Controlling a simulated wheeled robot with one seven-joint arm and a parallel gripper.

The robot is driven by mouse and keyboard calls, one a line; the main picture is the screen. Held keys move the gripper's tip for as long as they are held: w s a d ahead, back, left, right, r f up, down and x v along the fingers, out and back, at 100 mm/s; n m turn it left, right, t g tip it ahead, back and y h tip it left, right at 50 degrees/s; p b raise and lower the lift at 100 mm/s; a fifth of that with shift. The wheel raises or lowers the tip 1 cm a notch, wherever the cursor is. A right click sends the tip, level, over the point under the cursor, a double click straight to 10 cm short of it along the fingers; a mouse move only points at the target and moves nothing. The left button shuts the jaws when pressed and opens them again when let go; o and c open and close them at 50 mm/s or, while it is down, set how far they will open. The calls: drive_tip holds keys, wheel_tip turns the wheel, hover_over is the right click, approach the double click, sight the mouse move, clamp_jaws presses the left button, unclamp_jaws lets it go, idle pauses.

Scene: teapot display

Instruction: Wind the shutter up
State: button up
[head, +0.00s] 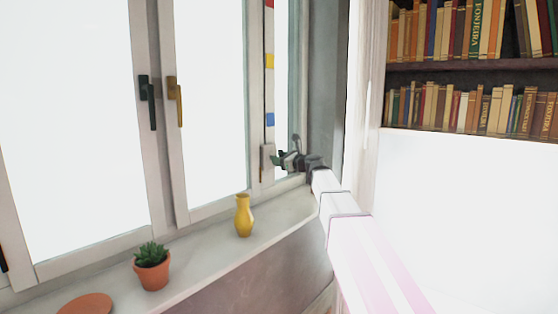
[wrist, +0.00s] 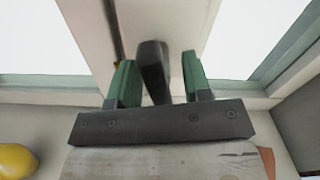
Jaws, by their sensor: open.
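My gripper (head: 287,160) is at the far right window post, low down, by the light box (head: 267,158) on the post. In the wrist view its two green fingers (wrist: 159,70) are apart. A dark grey handle-like part (wrist: 153,72) stands between them, nearer the left finger, with a gap to the right finger. I cannot tell whether either finger touches it. The post above the box carries red, yellow (head: 269,61) and blue (head: 269,119) squares. The panes are plain white, and I cannot make out a shutter.
A yellow vase (head: 244,216) and a potted succulent (head: 152,267) stand on the sill (head: 205,262), with a terracotta disc (head: 86,304) at its left. Window handles, dark (head: 148,100) and brass (head: 175,98), stick out further left. Bookshelves (head: 455,67) are at right.

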drive_tip(key=shift+w+a, duration=0.2)
drive_tip(key=shift+a, duration=0.05)
clamp_jaws()
drive_tip(key=shift+n, duration=0.3)
drive_tip(key=n, duration=0.4)
drive_tip(key=shift+s, duration=0.1)
drive_tip(key=n, duration=0.5)
drive_tip(key=shift+f, duration=0.15)
idle(0.3)
